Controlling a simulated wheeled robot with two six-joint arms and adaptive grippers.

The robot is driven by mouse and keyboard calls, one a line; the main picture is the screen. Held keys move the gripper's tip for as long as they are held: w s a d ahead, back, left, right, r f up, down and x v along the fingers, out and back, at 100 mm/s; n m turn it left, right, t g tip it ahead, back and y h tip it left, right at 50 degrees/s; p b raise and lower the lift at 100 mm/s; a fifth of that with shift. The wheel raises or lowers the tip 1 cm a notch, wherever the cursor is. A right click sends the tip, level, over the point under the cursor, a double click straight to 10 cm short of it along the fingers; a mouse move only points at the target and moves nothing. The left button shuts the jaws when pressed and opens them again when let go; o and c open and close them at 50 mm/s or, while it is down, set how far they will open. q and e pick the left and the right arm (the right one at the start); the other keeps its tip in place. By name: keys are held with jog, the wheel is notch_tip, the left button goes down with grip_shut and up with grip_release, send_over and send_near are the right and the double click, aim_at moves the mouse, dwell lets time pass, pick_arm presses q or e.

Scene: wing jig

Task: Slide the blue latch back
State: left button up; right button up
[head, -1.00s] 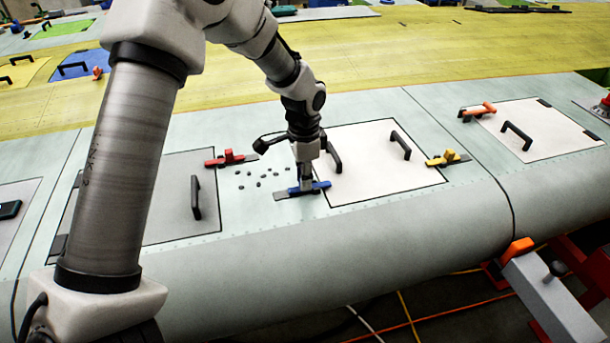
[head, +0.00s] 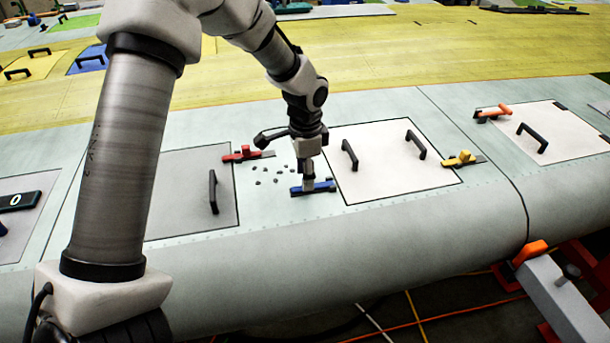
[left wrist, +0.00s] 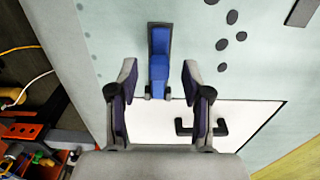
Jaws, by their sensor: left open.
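The blue latch (head: 325,188) lies on its dark base on the pale green wing skin, at the left edge of the white panel (head: 390,180). Its blue part covers nearly the whole base and its right end is by the panel's edge. My left gripper (head: 308,182) points down over the latch and hides part of it. In the left wrist view the blue latch (left wrist: 159,70) lies between the two spread fingers (left wrist: 158,80), with clear gaps on both sides. The gripper is open. My right gripper is not in view.
A red latch (head: 240,155) lies left of my gripper and a yellow latch (head: 460,158) at the white panel's right edge. Black handles (head: 349,155) stand up from the panels. Small dark fasteners (head: 275,180) lie just left of the blue latch.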

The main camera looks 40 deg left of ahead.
pick_arm(q)
notch_tip(320, 180, up, 11)
jog(key=shift+s, duration=0.1)
dwell(0.5)
